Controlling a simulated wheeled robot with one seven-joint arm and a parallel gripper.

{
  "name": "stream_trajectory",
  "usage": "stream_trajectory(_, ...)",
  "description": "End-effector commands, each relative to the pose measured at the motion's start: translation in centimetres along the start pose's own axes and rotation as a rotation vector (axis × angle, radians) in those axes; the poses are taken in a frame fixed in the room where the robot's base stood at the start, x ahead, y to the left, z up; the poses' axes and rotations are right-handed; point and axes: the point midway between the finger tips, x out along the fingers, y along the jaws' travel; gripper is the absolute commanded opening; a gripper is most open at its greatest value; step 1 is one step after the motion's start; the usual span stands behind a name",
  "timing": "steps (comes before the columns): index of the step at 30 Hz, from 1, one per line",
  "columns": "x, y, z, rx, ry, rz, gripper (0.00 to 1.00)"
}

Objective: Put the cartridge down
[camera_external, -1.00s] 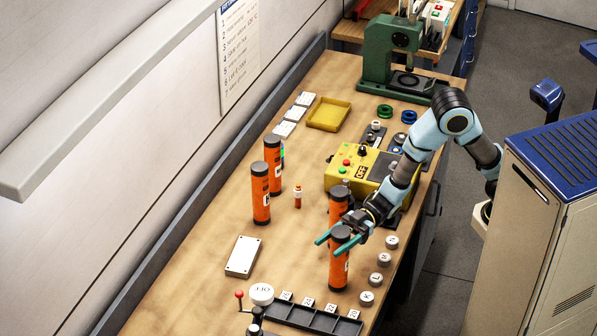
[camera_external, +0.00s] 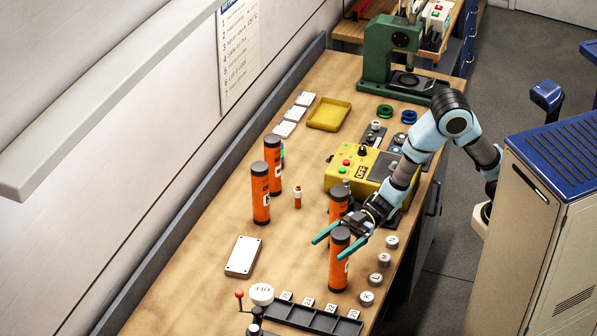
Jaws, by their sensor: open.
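Several orange cartridges with dark caps stand upright on the wooden bench. One cartridge (camera_external: 339,265) stands nearest my gripper (camera_external: 340,247). My gripper is open, its teal fingers spread on either side of the upper part of this cartridge. I cannot tell whether a finger touches it. Another cartridge (camera_external: 337,208) stands just behind, partly hidden by my gripper and arm. Two more, a front cartridge (camera_external: 260,196) and a rear cartridge (camera_external: 274,164), stand to the left. A small orange and white vial (camera_external: 298,198) stands between the groups.
A yellow control box (camera_external: 345,178) lies behind my gripper. A white plate (camera_external: 243,257) lies to the left. A black slotted rack (camera_external: 300,316) is at the front, and several round weights (camera_external: 376,279) line the right edge. The bench's left middle is clear.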

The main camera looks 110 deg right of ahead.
Motion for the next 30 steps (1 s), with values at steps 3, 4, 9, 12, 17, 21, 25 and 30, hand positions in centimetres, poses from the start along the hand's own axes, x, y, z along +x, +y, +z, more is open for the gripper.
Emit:
stream_trajectory(3,-0.4,0.1,-0.2,0.0,0.0,0.002,0.96)
stream_trajectory(4,-0.8,0.1,-0.1,0.0,0.0,0.002,0.96)
stream_trajectory(9,-4.2,0.2,0.0,-0.001,0.001,0.005,0.96)
stream_trajectory(12,-6.4,0.1,0.1,0.0,0.001,0.006,0.96)
stream_trajectory(17,-9.4,0.1,0.0,0.001,0.001,0.005,0.96)
stream_trajectory(21,-11.2,0.1,-0.1,0.001,0.0,0.003,0.96)
stream_trajectory(25,-11.9,0.0,-0.2,0.0,0.001,0.0,0.96)
stream_trajectory(30,-12.0,0.0,-0.2,0.0,0.0,0.0,0.96)
